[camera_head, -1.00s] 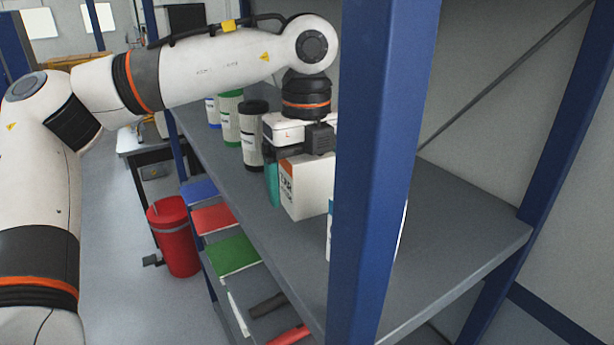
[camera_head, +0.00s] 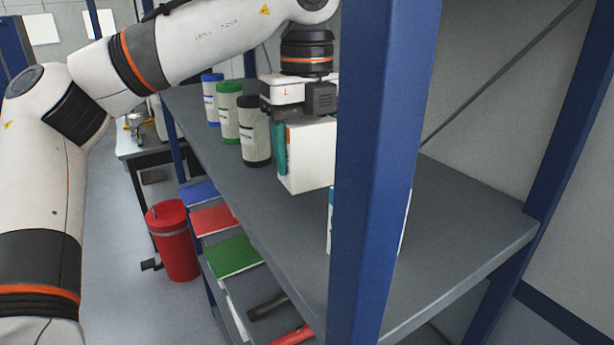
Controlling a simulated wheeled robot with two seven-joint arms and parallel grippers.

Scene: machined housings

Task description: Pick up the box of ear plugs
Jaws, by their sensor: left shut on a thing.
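My left gripper (camera_head: 281,150) reaches down over the shelf from the left and is shut on a white box (camera_head: 308,158) with a little orange on its edge, which I take as the box of ear plugs. A teal finger lies against the box's left side; the other finger is hidden. The box appears raised a little above the shelf. Its right edge is hidden by the blue post, and its label cannot be read. My right gripper is not in view.
The blue post (camera_head: 380,160) stands close in front of the box. Blue, green and black canisters (camera_head: 255,132) stand to the left on the grey shelf (camera_head: 465,215). Another white and blue item (camera_head: 330,222) is partly behind the post. The right of the shelf is clear. A red bin (camera_head: 173,240) stands below.

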